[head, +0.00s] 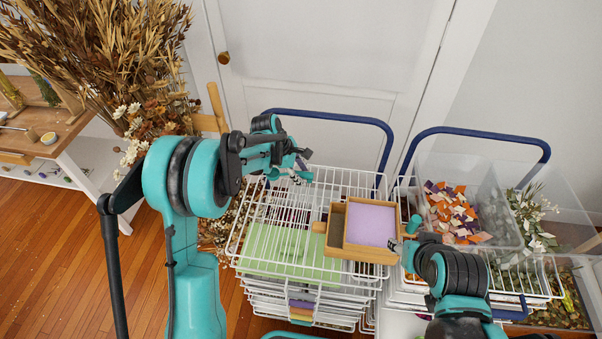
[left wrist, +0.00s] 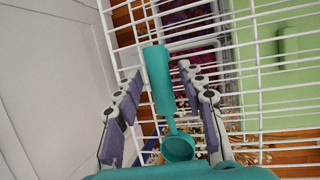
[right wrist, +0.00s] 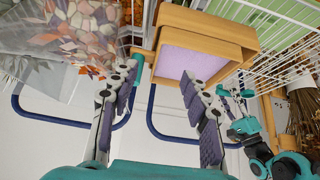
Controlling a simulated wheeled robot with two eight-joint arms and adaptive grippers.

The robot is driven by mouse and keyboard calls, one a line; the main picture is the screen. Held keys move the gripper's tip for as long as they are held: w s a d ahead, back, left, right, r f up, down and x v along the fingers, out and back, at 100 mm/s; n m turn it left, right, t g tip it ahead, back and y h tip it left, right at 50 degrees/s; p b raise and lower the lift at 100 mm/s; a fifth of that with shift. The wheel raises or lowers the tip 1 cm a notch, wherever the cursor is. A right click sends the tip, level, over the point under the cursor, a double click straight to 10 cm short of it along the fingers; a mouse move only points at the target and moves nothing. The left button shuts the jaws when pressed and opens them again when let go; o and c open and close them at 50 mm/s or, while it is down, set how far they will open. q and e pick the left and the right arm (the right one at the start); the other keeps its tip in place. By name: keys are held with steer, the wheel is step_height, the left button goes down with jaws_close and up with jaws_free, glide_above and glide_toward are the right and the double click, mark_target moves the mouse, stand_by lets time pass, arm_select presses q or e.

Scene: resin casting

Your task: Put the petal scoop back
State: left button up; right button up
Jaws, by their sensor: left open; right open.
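A teal scoop with a thick handle and a small round bowl shows in the left wrist view (left wrist: 158,82), between the spread fingers of my left gripper (left wrist: 160,110). The fingers stand apart on both sides of it. I cannot tell whether it rests on the white wires beneath it. In the head view my left gripper (head: 302,172) is over the back of the wire basket (head: 236,222), and the scoop is hard to make out. My right gripper (right wrist: 160,78) is open beside the wooden box (right wrist: 208,28) with a lilac filling. A short teal cylinder (right wrist: 138,68) shows by its left fingertip.
A light green panel (head: 265,248) lies in the wire basket. A clear bin of orange, white and purple petals (head: 480,190) stands at the right, with leafy stems (head: 528,220) beside it. Blue cart handles (head: 345,117) rise behind. Dried flowers (head: 110,60) stand at the left.

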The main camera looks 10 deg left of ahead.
arm_select(q)
steer(key=s+a+r+m+t+y+p, duration=0.1)
steer(key=s+a+r+m+p, duration=0.1)
steer(key=s+r, duration=0.5)
steer(key=s+a+r+m+p, duration=0.1)
steer(key=s+a+r+m, duration=0.15)
steer(key=r, duration=0.75)
steer(key=s+a+m+t+y, duration=0.2)
steer(key=s+m+t+y, duration=0.1)
steer(key=s+m, duration=1)
steer(key=s+t, duration=0.1)
steer(key=s, duration=0.4)
steer(key=shift+s+a+r, duration=0.15)
steer(key=shift+s+r, duration=0.1)
steer(key=shift+s, duration=0.15)
